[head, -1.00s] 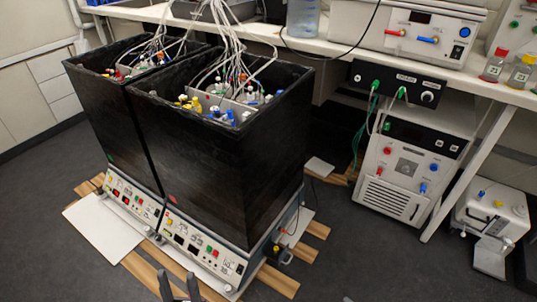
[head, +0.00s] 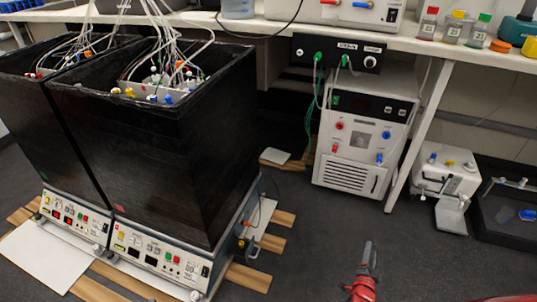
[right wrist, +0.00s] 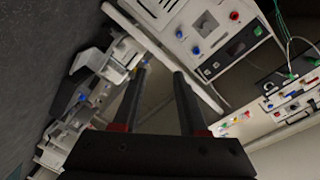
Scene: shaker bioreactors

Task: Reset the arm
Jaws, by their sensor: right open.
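My right gripper (head: 368,254) points up from the lower right of the head view, over the dark floor. In the right wrist view its two dark fingers (right wrist: 162,72) stand apart with nothing between them. It is to the right of the two black shaker bioreactors (head: 160,150) and apart from them. Several white tubes enter their open tops. My left gripper is not in view.
A white bench (head: 450,52) runs along the back with several small bottles (head: 452,27). Under it stands a white chiller-like unit (head: 362,140). A small white device (head: 446,172) and a black tray (head: 505,215) are on the floor at right. Floor around my right gripper is clear.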

